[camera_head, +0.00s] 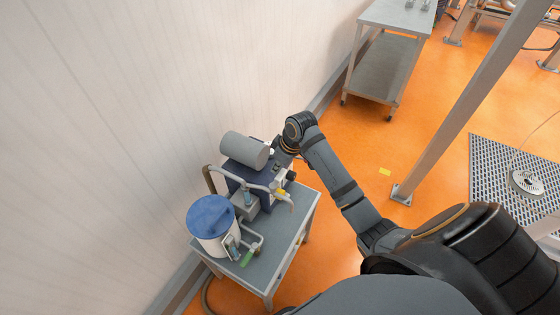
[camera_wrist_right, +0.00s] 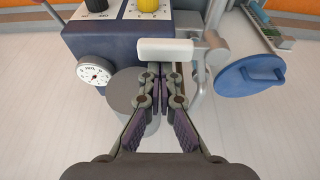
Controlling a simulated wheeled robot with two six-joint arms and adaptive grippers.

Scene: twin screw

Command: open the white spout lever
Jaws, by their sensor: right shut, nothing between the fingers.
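The white spout lever (camera_wrist_right: 165,50) is a pale rounded block in the upper middle of the right wrist view, in front of a dark blue machine housing (camera_wrist_right: 110,42). My right gripper (camera_wrist_right: 163,72) is shut and empty. Its fingertips point at the lever's lower edge and appear close to it; I cannot tell whether they touch. In the head view my right gripper (camera_head: 284,160) is at the machine's right side, small and partly hidden by my wrist. I cannot make out the lever clearly there. My left gripper is not in view.
A grey cylinder (camera_head: 244,149) sits on the machine; a blue-lidded tank (camera_head: 211,217) and pipes stand beside it on a grey table (camera_head: 300,210). A white dial (camera_wrist_right: 94,71) and yellow knob (camera_wrist_right: 148,5) are near the lever. A wall borders the left. A cart (camera_head: 385,70) stands behind.

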